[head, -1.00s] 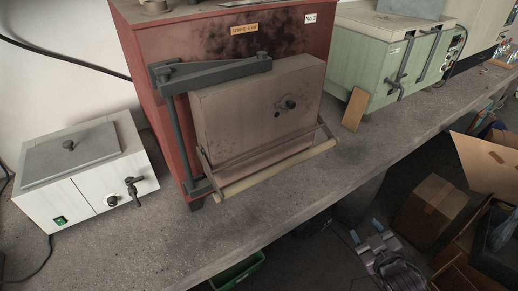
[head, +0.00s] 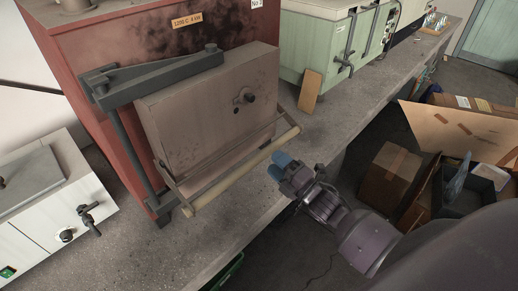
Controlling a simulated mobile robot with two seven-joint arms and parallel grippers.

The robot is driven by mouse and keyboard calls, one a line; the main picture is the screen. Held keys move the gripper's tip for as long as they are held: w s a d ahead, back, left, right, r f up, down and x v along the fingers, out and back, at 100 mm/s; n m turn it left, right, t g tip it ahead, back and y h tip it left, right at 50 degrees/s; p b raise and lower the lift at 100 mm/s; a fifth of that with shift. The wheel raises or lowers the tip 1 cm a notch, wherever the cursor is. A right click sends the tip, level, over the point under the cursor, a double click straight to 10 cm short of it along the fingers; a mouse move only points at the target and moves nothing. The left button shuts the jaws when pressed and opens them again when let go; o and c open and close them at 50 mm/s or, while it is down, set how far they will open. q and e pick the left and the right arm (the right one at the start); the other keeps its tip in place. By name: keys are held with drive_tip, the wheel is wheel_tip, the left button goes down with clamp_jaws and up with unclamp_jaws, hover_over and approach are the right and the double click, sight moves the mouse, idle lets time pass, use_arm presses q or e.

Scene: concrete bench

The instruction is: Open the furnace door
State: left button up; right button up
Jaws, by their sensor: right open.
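The red furnace (head: 75,60) stands on the concrete bench. Its thick grey-brown door (head: 200,115) is closed against the front, hung from a dark hinge arm (head: 165,76) at the top left. A pale round handle bar (head: 240,168) runs along the door's lower front on two brackets. My right gripper (head: 278,165), with blue fingertips, is open and empty. It appears just to the right of the bar's right half, in front of the bench edge; a small gap shows between them. My left gripper is not in view.
A white box with a lid (head: 45,200) stands at the left of the bench. A green cabinet (head: 320,45) and a leaning wooden board (head: 310,92) are to the right. Cardboard boxes (head: 390,178) stand on the floor at right. The bench front (head: 200,245) is clear.

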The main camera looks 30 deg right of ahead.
drive_tip(key=x, duration=0.6)
drive_tip(key=shift+w+a, duration=0.2)
drive_tip(key=shift+w, duration=0.15)
clamp_jaws()
